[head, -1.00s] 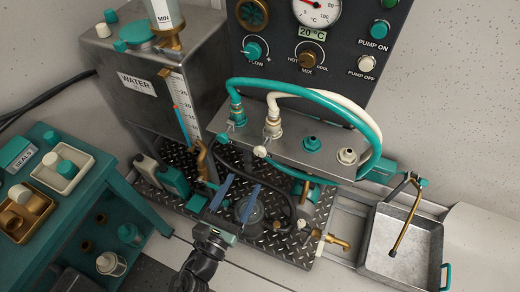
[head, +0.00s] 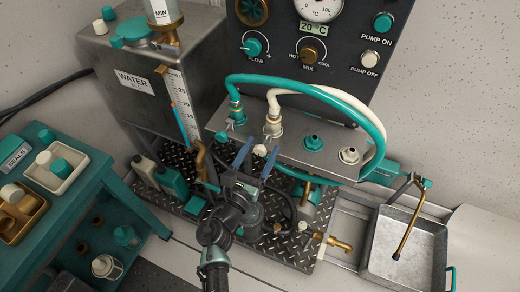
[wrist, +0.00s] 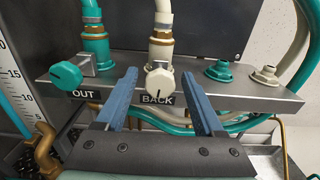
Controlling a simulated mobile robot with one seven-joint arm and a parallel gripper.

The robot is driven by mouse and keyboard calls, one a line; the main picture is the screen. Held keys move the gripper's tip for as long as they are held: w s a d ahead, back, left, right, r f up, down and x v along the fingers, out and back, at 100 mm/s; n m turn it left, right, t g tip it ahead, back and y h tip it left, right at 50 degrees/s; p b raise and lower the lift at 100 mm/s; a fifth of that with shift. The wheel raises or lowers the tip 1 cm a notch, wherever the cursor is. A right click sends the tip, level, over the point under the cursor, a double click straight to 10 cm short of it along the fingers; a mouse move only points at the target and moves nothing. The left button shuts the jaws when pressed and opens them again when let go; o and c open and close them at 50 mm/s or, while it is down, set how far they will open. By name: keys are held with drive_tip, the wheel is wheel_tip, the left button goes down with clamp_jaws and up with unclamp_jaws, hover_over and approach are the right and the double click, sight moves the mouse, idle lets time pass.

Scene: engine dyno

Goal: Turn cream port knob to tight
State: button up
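The cream port knob (wrist: 159,84) sits on the front of the grey manifold above the BACK label, below the cream hose fitting. It also shows small in the head view (head: 260,150). My gripper (head: 256,158) is open, its two blue fingers pointing at the manifold. In the wrist view the fingers (wrist: 159,74) stand left and right of the cream knob, with a visible gap on each side. I cannot tell how far the fingertips reach past the knob in depth. The knob's lower part and label are unobstructed.
A teal knob (wrist: 65,76) over the OUT label is left of my left finger. Teal and cream hoses (head: 300,85) arch above the manifold (head: 300,155). Two capped-looking ports (wrist: 263,76) are on the right. A metal tray (head: 405,250) stands at lower right.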

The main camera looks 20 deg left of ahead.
clamp_jaws()
drive_tip(key=shift+f+m, duration=0.1)
drive_tip(key=shift+m, duration=0.2)
drive_tip(key=shift+m+b, duration=1.05)
drive_tip(key=shift+m, duration=0.15)
drive_tip(key=shift+m+b, duration=0.75)
drive_tip(key=shift+m, duration=0.65)
drive_tip(key=shift+o, duration=0.2)
unclamp_jaws()
drive_tip(key=shift+o, duration=0.2)
